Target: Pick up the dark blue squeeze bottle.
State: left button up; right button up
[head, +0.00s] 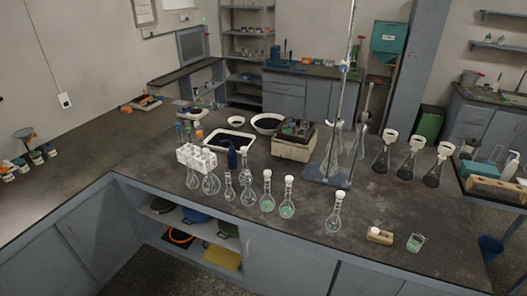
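A dark blue squeeze bottle (232,157) stands upright on the dark lab bench (300,215), just right of a white rack (197,158) and in front of a white tray (213,136) of dark material. Several glass flasks stand in front of it, the nearest being a small clear flask (228,188). Neither of my grippers is in view, and nothing is seen touching the bottle.
A boxy device (293,140) stands right of the bottle, with a white bowl (267,123) behind. A tall stand with a blue base (328,174) is farther right. Flasks with green liquid (287,208) line the front edge.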

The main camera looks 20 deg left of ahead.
aim_at(232, 154)
jog(key=i, duration=0.7)
jog(key=u, duration=0.8)
jog(key=i, duration=0.65)
jog(key=u, duration=0.8)
